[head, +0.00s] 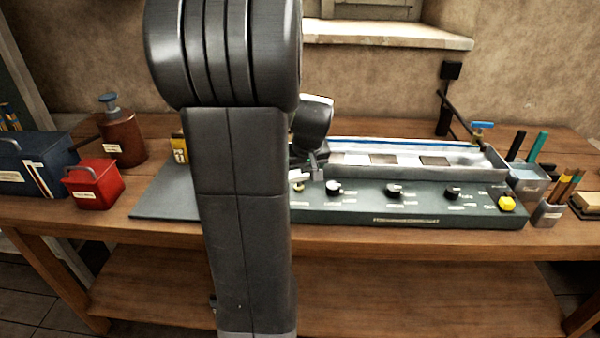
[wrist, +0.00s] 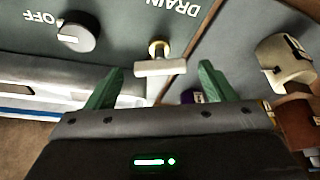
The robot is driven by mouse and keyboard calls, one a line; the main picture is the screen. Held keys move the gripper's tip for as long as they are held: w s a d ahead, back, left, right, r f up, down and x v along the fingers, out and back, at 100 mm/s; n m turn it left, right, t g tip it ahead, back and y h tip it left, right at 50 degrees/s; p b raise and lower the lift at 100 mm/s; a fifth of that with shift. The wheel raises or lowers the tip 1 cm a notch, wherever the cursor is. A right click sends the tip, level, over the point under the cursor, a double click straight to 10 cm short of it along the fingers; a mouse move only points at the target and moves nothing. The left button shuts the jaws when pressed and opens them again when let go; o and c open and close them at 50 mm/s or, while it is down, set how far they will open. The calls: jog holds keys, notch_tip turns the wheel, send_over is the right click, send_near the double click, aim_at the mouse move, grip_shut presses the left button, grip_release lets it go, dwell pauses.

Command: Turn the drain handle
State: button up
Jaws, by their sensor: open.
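The drain handle (wrist: 160,65) is a pale metal crossbar on a brass stem, set on the dark panel beside the printed word DRAIN. In the head view its brass part (head: 297,187) shows at the panel's left end, just right of my arm. My gripper (wrist: 160,78) is open, with its two green fingers on either side of the crossbar. The crossbar lies roughly level across the gap in the wrist view. I cannot tell whether either finger touches it. My arm hides most of the gripper in the head view.
The panel (head: 360,216) also carries several black knobs, one a knob marked OFF (wrist: 76,32), and a yellow button (head: 506,203). A metal trough (head: 490,172) with a blue tap (head: 483,125) lies behind it. A red box (head: 93,190) and brown bottle (head: 121,140) stand left.

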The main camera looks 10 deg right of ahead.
jog(key=shift+w+f, duration=0.1)
jog(key=shift+f, duration=0.15)
jog(key=c, duration=1)
jog(key=shift+a+m+h, duration=0.2)
jog(key=shift+m+h, duration=0.6)
jog(key=shift+m, duration=1.4)
